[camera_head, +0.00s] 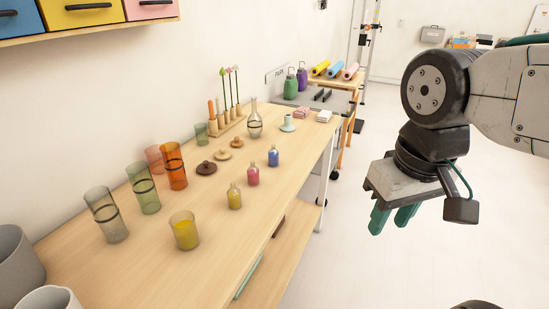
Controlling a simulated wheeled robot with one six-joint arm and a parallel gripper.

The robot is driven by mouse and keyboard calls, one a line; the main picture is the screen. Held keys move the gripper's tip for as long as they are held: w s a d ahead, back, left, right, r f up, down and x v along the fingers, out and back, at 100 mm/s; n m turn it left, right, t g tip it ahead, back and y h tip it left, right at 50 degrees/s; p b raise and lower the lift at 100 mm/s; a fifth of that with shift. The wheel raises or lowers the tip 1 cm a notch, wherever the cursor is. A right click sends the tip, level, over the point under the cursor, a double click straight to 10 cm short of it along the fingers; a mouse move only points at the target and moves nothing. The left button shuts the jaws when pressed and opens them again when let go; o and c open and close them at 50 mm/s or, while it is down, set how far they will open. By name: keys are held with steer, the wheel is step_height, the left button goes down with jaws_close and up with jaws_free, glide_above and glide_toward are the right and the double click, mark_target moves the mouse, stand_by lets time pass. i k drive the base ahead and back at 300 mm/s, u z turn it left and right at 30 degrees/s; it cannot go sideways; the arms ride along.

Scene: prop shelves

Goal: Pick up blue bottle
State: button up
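The small blue bottle (273,157) stands upright on the wooden table (130,265), near its right edge, with a clear neck on top. A pink bottle (253,176) and a yellow bottle (234,198) stand in a line in front of it. My gripper (393,218) hangs to the right of the table over the floor, with its two green fingers pointing down. A gap shows between the fingers and nothing is held. It is well apart from the blue bottle.
Orange, green and grey glasses (142,188) stand at the table's left. A yellow-filled glass (184,231) is in front. A clear flask (254,120) and a pale teal vessel (288,122) stand behind the blue bottle. The floor (400,270) on the right is clear.

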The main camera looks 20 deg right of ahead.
mark_target(273, 153)
steer(key=u, duration=0.05)
steer(key=k, duration=0.45)
steer(key=z, duration=1)
steer(key=i, duration=1.15)
steer(key=u, duration=0.3)
